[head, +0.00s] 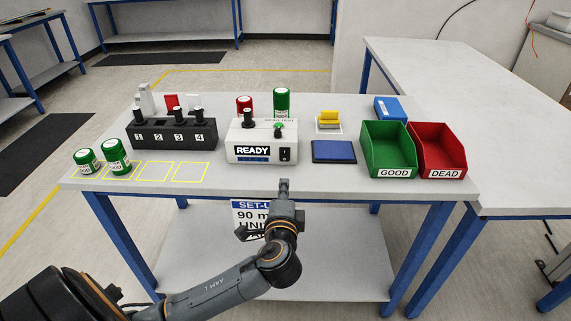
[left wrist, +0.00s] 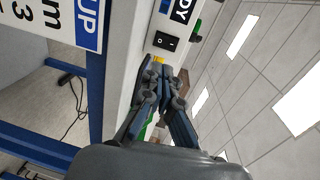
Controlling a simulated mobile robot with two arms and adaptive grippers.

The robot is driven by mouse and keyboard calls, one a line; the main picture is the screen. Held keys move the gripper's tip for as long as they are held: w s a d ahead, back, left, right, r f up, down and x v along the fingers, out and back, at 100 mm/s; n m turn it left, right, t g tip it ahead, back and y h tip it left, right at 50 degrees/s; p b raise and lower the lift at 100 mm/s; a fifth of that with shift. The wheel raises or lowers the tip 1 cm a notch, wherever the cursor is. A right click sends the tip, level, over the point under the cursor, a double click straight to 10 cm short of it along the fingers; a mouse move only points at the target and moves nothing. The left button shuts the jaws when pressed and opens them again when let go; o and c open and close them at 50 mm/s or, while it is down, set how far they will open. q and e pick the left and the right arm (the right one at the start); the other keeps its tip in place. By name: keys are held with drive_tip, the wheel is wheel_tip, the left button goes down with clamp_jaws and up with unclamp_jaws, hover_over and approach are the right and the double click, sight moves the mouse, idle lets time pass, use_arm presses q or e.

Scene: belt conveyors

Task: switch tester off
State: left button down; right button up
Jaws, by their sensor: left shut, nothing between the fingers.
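The tester (head: 245,152) is a white box on the table with a lit READY display. Its black rocker switch (head: 285,154) is at the lower right of its front face. The switch also shows close up in the left wrist view (left wrist: 166,41). My left gripper (head: 284,184) is shut and empty, in front of the table's front edge and just below the switch in the head view. In the left wrist view its fingertips (left wrist: 166,72) are near the switch, apart from it as far as I can tell. My right gripper is not in view.
A black numbered rack (head: 172,148) stands left of the tester. Green-lidded jars (head: 116,160) stand at the table's left. A blue pad (head: 334,151), a green GOOD bin (head: 389,163) and a red DEAD bin (head: 440,161) are to the right. A sign (head: 248,222) hangs below the front edge.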

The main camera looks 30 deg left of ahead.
sight(286, 160)
use_arm(q)
drive_tip(key=p+x, duration=0.1)
drive_tip(key=x, duration=0.8)
drive_tip(key=shift+w+a, duration=0.25)
drive_tip(key=shift+w, duration=0.1)
drive_tip(key=shift+w+a+f, duration=0.15)
drive_tip(key=shift+w+a, duration=0.1)
drive_tip(key=shift+w, duration=0.15)
drive_tip(key=shift+w+a+f, duration=0.1)
drive_tip(key=shift+w+f, duration=0.05)
